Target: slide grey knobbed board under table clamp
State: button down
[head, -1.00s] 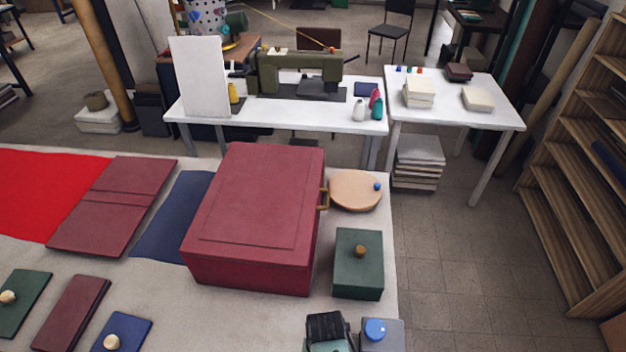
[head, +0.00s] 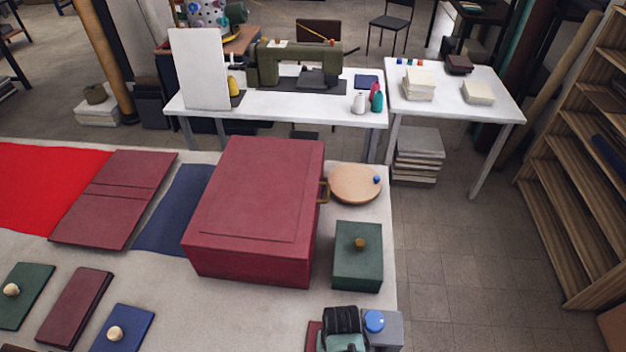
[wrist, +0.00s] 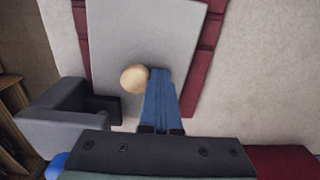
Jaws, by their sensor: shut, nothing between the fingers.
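The grey board (wrist: 165,35) with a round pale wooden knob (wrist: 135,78) lies flat across a dark red piece in the wrist view. My gripper (wrist: 161,74) is shut and empty, its blue fingers just right of the knob, close to or touching it. The grey table clamp (wrist: 58,108) stands left of the fingers. Its dark pad (wrist: 105,107) overlaps the board's near-left corner in the picture; I cannot tell the gap. In the head view the clamp (head: 390,328) shows its blue knob at the table edge, beside my wrist. The board is hidden there.
A large dark red box (head: 255,205) stands mid-table. A green box (head: 358,260) with a brass knob and a round wooden board (head: 354,184) lie on its right. Knobbed green and blue boards lie at the near left. The table's right edge is close to the clamp.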

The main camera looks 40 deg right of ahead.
jog(key=shift+s+d, duration=0.6)
jog(key=shift+s, duration=0.15)
jog(key=r+p, duration=0.5)
jog(key=shift+w+a, duration=0.2)
jog(key=shift+w, duration=0.05)
notch_tip(320, 180, up, 2)
jog(key=shift+w+a, duration=0.15)
dwell(0.5)
